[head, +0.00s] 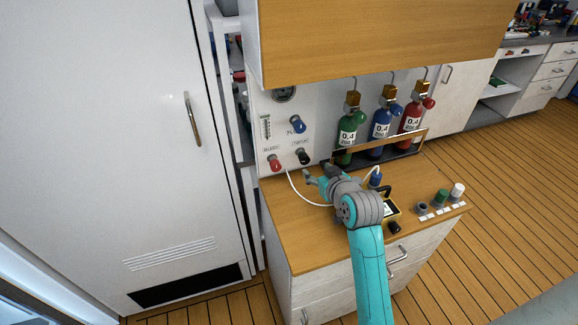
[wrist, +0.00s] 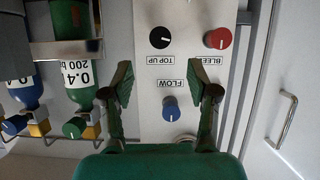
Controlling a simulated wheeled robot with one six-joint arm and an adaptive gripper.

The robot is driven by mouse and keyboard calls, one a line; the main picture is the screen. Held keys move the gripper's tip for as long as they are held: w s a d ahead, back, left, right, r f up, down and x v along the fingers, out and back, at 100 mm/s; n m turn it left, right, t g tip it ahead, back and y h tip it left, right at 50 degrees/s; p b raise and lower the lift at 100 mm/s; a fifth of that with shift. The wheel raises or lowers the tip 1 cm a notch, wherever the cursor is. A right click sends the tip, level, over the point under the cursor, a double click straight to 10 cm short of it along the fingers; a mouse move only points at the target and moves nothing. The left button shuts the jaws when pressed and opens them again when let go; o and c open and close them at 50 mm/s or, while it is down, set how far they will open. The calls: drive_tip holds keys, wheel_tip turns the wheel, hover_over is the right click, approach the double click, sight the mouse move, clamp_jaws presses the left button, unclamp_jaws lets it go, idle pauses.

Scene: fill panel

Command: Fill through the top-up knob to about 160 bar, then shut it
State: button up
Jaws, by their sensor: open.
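The black TOP UP knob (head: 304,157) is on the white fill panel (head: 268,105), low and right of the red BLEED knob (head: 275,162). In the wrist view, which is upside down, the TOP UP knob (wrist: 160,38) shows a white pointer line. My gripper (wrist: 161,75) is open and empty, facing the panel. Its fingers frame the FLOW label, with the blue FLOW knob (wrist: 170,107) between them and the TOP UP knob beyond the tips. In the head view my gripper (head: 311,175) is just below the TOP UP knob. The round gauge (head: 285,94) is too small to read.
Green (head: 346,128), blue (head: 381,123) and red (head: 411,117) bottles stand in a rack right of the panel. A white hose (head: 297,191) crosses the counter (head: 300,235). A wooden cabinet (head: 375,40) overhangs the panel.

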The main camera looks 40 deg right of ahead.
sight(306, 160)
drive_tip(key=x, duration=1)
drive_tip(key=shift+w+r, duration=0.2)
drive_tip(key=shift+r, duration=0.1)
